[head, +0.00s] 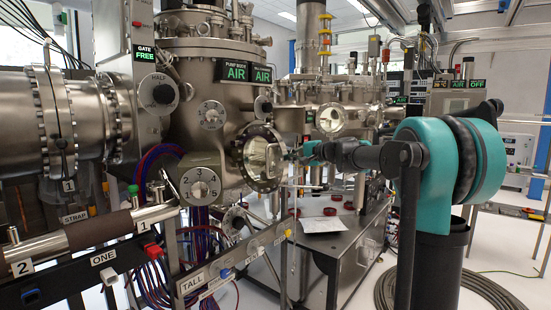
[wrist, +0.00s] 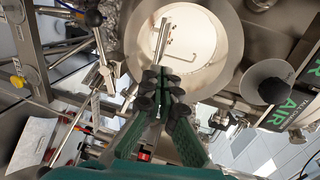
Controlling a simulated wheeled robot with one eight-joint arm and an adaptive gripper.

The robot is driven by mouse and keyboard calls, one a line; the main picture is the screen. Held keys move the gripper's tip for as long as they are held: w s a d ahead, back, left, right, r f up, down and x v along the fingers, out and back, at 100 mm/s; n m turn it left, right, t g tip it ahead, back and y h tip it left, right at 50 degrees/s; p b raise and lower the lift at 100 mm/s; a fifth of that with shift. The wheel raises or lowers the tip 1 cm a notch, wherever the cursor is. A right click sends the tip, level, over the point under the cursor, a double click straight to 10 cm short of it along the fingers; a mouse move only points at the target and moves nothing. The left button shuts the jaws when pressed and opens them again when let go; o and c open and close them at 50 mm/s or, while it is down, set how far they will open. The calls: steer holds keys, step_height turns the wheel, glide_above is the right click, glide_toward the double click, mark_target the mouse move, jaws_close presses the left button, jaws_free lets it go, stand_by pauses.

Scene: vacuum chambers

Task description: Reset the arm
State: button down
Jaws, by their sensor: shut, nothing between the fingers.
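My arm reaches in from the right in the head view, with teal and dark grey links. My gripper (head: 296,154) is at its far end, small in this view, just right of a round port (head: 246,158) on the large steel chamber. In the wrist view my gripper (wrist: 164,84) shows green fingers with black joints and tips, drawn together and empty. Beyond the tips is the round port (wrist: 228,52), with a bright interior and a metal rod-like part inside. I cannot tell the exact gap between the fingertips and the port rim.
The steel chamber (head: 205,75) carries green AIR displays and numbered dials. A rail marked TALL (head: 190,284) and a pipe (head: 100,230) cross the front left. A paper sheet (head: 323,225) lies on the bench below the arm. Coiled cable (head: 490,292) lies on the floor at right.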

steer(key=s+d+f+n+g+h, duration=0.1)
steer(key=s+d+f+h, duration=0.3)
steer(key=s+f, duration=1)
steer(key=s+d+f+n+g+h, duration=0.2)
steer(key=s+d+f, duration=0.7)
steer(key=s+f, duration=0.5)
steer(key=s+d+f+n+g+h, duration=0.2)
steer(key=s+d+f+n+h, duration=0.2)
steer(key=s+f, duration=1)
steer(key=d+h, duration=0.2)
steer(key=d, duration=0.1)
steer(key=shift+d+f+h, duration=0.3)
steer(key=shift+f+h, duration=0.05)
steer(key=shift+h, duration=0.05)
